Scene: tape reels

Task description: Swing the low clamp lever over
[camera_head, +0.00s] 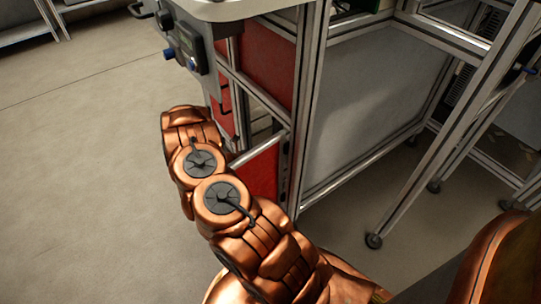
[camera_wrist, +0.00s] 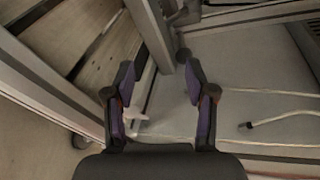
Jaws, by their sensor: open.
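My gripper (camera_wrist: 157,80) is open in the wrist view, with a dark finger on each side and nothing held between them. A small pale piece (camera_wrist: 138,112) shows between the fingers, nearer the left one. A thin pale bent rod with a dark end (camera_wrist: 284,117) lies to the right of the right finger, apart from it. I cannot tell for sure whether either of these is the low clamp lever. In the head view my copper arm reaches toward the red-panelled machine frame (camera_head: 270,62), and my gripper is hidden.
Metal frame posts (camera_head: 309,100) and a diagonal strut (camera_head: 450,125) stand close to my arm. A grey panel (camera_head: 375,110) fills the frame's side. Control boxes (camera_head: 188,48) hang at the machine's upper left corner. The floor (camera_head: 80,170) at the left is clear.

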